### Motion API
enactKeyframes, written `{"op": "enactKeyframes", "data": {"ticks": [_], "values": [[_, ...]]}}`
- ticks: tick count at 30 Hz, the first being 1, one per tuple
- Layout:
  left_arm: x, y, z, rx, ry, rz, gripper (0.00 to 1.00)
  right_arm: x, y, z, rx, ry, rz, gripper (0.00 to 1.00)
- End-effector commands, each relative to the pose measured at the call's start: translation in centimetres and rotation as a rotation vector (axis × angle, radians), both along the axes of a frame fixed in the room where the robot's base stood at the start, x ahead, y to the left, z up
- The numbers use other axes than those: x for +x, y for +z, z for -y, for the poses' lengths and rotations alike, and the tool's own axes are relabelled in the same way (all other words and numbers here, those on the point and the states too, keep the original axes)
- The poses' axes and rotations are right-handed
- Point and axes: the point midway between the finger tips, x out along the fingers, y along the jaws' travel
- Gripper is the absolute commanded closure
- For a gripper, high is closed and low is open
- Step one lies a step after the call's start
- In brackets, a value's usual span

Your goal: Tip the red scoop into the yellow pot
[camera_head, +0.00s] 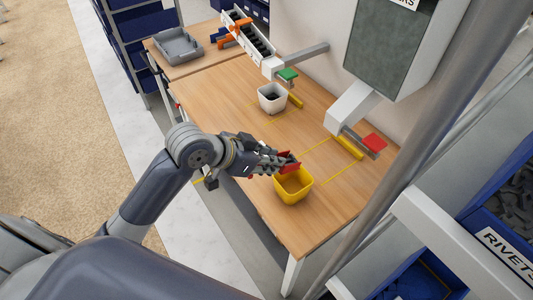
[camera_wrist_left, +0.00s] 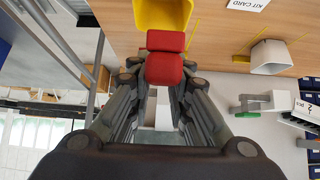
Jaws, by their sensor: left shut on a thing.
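My left gripper (camera_head: 274,163) is shut on the red scoop (camera_head: 289,164), which sticks out past its fingertips. The yellow pot (camera_head: 293,197) stands upright on the wooden table, and the scoop is at or above its far rim. In the left wrist view the red scoop (camera_wrist_left: 165,68) is between the fingertips (camera_wrist_left: 162,80), with the yellow pot (camera_wrist_left: 163,16) just beyond it. The pot's inside looks brownish. I cannot tell whether the scoop holds anything or touches the rim. My right gripper is not in view.
A grey hopper (camera_head: 395,45) with a red lever (camera_head: 374,141) is at the right. A grey tray (camera_head: 179,46) is at the far left. The table (camera_head: 217,110) is bare left of the white pot.

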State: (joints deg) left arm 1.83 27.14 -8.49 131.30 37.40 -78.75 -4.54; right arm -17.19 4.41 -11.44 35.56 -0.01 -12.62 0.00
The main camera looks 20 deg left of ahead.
Motion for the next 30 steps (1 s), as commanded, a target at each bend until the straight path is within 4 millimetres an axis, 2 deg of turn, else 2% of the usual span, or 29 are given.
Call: {"op": "enactKeyframes", "data": {"ticks": [1,12,21,30], "values": [[0.2,0.6,0.2,0.01,-0.001,-0.014,1.0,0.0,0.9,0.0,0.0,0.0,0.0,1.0],[1.5,0.2,1.1,0.12,-0.001,-0.177,1.0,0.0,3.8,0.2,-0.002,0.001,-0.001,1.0],[3.3,0.9,2.2,0.231,-0.001,-0.338,1.0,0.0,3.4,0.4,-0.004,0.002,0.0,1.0],[4.2,1.4,2.9,0.307,-0.001,-0.452,1.0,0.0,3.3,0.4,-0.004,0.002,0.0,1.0]]}}
